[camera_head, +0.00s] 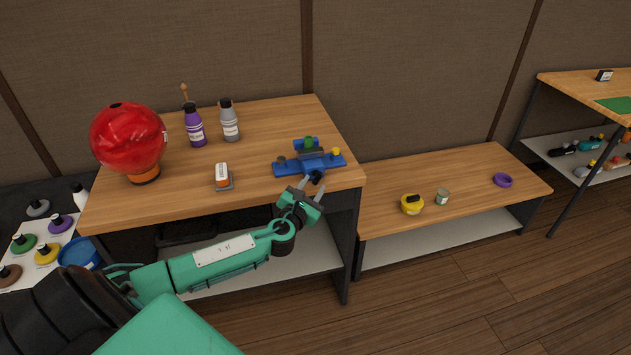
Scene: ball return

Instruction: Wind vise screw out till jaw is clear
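A small blue vise (282,168) sits near the front right of the left wooden table, with a green piece at its back and a yellow piece at its right. A dark knob-like end (317,177) sticks out at its front, toward me. My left gripper (312,186) is just in front of the vise at the table's front edge. Its fingers are apart, close around or beside the dark end; I cannot tell whether they touch it. The jaw gap is too small to make out. My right gripper is out of view.
The table (262,125) also carries a red ball (125,140), a purple bottle (195,128), a grey bottle (229,123) and a small orange-and-white item (222,174). A lower bench (463,185) at right holds a yellow item (411,206), a can (442,197) and a purple ring (503,180).

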